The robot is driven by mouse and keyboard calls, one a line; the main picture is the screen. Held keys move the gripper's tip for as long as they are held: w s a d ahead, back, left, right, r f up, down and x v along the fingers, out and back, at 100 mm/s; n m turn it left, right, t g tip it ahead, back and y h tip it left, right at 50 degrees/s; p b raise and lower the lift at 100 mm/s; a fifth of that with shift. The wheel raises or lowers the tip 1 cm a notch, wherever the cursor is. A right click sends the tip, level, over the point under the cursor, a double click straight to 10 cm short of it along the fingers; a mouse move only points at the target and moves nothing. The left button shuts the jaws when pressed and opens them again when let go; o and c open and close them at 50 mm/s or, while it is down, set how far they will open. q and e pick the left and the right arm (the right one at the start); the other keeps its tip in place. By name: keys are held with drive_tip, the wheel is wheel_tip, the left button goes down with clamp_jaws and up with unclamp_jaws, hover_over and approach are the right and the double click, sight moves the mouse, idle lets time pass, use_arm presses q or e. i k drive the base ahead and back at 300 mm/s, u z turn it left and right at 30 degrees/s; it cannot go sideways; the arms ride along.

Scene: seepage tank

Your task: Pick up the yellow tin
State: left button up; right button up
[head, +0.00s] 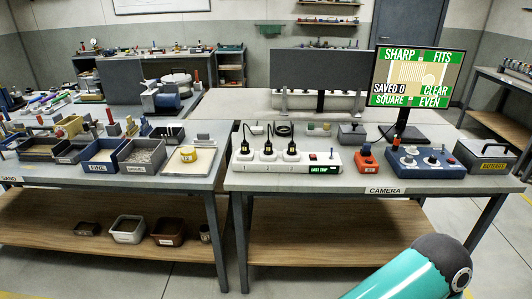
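A small yellow tin (188,153) stands upright near the right end of the left table. It is on or in a shallow tan-filled tray (202,163); I cannot tell how deep it sits. Neither of my grippers is in view. Only a teal link of my own arm with a dark rounded joint shows at the bottom right, well away from the tin.
Left of the tin are the bins marked FINE (100,157) and GRAVEL (143,157). A narrow gap separates this table from the CAMERA table, which holds a power strip (285,161), a control box (422,163) and a monitor (411,78). Floor in front is clear.

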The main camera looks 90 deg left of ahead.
sight(188, 153)
drive_tip(key=z, duration=1.2)
drive_tip(key=i, duration=0.1)
drive_tip(key=u, duration=2.85)
drive_tip(key=i, duration=0.3)
drive_tip(key=u, duration=2.2)
drive_tip(key=k, duration=0.5)
drive_tip(key=u, duration=0.45)
drive_tip(key=i, duration=1.3)
drive_tip(key=z, duration=0.2)
